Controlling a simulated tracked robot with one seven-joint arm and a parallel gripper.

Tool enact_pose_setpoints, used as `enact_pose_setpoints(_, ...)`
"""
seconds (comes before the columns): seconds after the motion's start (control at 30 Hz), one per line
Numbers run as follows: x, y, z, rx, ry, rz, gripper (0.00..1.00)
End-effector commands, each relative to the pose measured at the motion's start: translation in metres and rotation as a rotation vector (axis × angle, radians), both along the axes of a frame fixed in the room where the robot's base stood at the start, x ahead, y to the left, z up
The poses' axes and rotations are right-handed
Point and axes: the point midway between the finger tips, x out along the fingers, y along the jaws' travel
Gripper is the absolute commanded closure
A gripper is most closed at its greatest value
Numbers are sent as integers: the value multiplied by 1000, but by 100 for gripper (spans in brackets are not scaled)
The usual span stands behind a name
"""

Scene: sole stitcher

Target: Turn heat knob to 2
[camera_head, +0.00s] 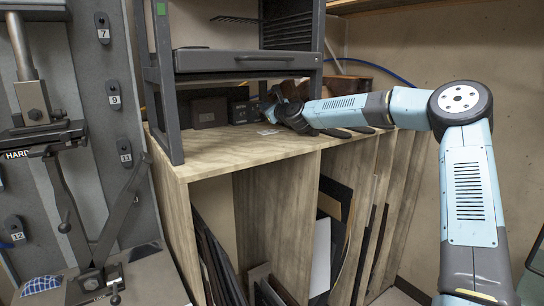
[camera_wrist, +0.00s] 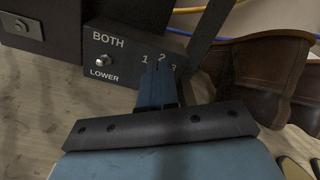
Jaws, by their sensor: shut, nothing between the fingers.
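The dark control box (camera_wrist: 122,66) shows at the top of the wrist view, with the words BOTH and LOWER beside a metal toggle switch (camera_wrist: 103,60). The numbers 1, 2 and 3 are printed on its right part. My gripper (camera_wrist: 158,72) is shut, with its fingertips in front of the box just below these numbers. The fingers cover the place under the numbers, so I cannot see the heat knob or its setting, nor tell whether they touch it. In the head view the box (camera_head: 241,111) stands on the wooden bench top, with my gripper (camera_head: 268,108) at its right side.
Brown leather shoes (camera_wrist: 262,70) stand close to the right of my gripper. Yellow and blue cables (camera_wrist: 225,9) run behind the box. A grey metal rack (camera_head: 248,60) rises over the wooden bench (camera_head: 235,150).

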Motion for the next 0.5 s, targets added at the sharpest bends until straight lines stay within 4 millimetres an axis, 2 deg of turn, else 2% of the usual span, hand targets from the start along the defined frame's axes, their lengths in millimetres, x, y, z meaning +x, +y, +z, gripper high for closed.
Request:
enact_pose_setpoints(0.3,-25,-16,-4,-2,6,2,100)
enact_pose_setpoints(0.5,-30,-19,-4,-1,7,3,100)
